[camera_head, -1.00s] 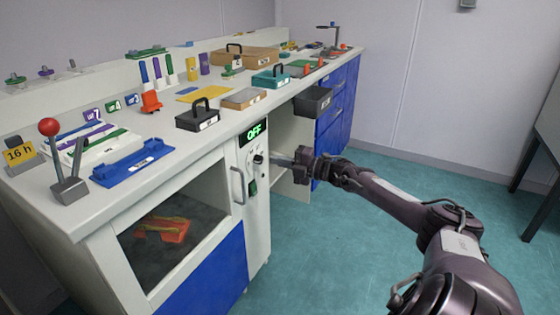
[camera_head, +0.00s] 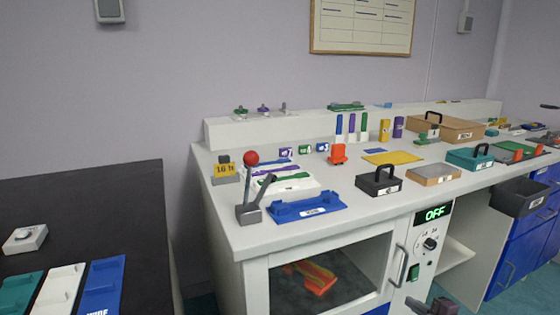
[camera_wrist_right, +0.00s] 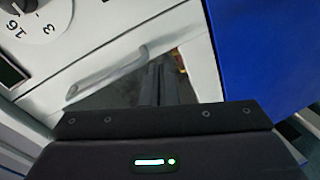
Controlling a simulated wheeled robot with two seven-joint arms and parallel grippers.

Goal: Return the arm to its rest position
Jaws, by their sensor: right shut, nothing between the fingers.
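My right gripper (camera_head: 418,304) only just shows at the bottom edge of the head view, low in front of the cabinet's control panel (camera_head: 420,262). In the right wrist view its two dark fingers (camera_wrist_right: 158,82) lie together, shut and empty. They point toward the cabinet's glass door, with the door handle (camera_wrist_right: 105,75) to their left and apart from them. The rest of my right arm is out of the head view. My left gripper is not in view.
The display (camera_head: 435,213) reads OFF, above a dial (camera_head: 430,243) and a green switch (camera_head: 413,272). The door handle (camera_head: 400,264) sticks out beside the panel. A dark table (camera_head: 90,205) stands at left.

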